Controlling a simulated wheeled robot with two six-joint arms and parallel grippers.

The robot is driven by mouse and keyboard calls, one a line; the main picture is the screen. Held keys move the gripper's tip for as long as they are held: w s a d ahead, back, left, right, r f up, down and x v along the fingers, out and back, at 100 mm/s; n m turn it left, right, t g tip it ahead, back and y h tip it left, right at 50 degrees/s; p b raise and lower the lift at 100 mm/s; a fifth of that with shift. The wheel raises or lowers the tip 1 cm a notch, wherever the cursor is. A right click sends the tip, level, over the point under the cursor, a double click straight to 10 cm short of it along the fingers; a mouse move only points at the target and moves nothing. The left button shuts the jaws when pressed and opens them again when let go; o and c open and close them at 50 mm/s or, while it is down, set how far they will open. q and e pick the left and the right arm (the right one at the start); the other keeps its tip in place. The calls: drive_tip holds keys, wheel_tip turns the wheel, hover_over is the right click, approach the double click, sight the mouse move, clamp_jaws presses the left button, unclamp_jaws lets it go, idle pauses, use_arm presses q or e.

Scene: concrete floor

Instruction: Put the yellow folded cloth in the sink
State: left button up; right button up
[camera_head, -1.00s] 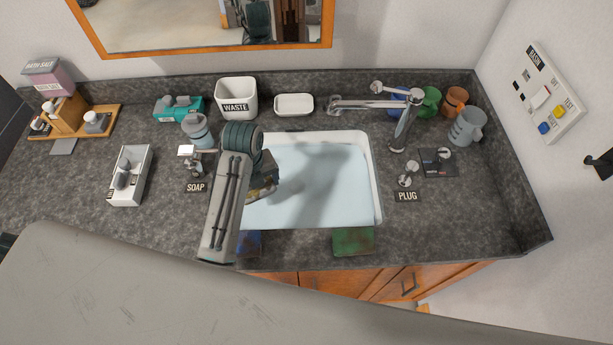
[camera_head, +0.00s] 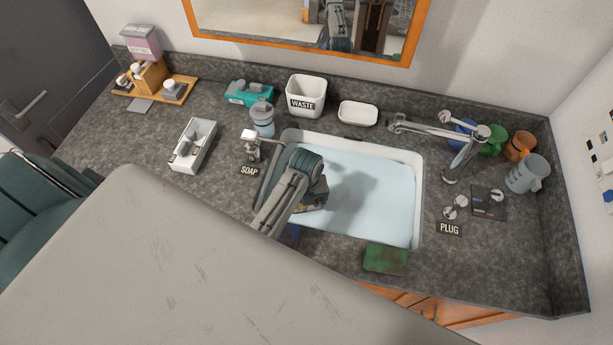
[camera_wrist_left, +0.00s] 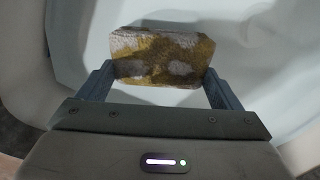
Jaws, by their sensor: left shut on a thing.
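The white sink (camera_head: 419,200) is set in the dark counter, with pale blue water in its basin. My left gripper (camera_head: 318,200) is over the left part of the basin. In the left wrist view, my left gripper (camera_wrist_left: 160,78) is shut on the yellow folded cloth (camera_wrist_left: 160,45), which is stained brown and whitish and spans both fingers. In the head view the arm hides most of the cloth. Pale basin surface lies beyond it. I cannot tell whether the cloth touches the water. My right gripper is not in view.
A green cloth (camera_head: 385,258) lies at the sink's front edge; a blue cloth (camera_head: 291,232) is partly hidden by my arm. The faucet (camera_head: 440,131) reaches over the back right. A soap dispenser (camera_head: 252,143), waste bin (camera_head: 306,97) and several mugs stand around the sink.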

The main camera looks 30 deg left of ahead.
use_arm(q)
drive_tip(key=shift+f, duration=0.1)
drive_tip(key=shift+f, duration=0.5)
drive_tip(key=o, duration=0.9)
drive_tip(key=shift+c, duration=0.2)
wheel_tip(320, 180, up, 13)
drive_tip(key=b, duration=0.2)
drive_tip(key=shift+r, duration=0.15)
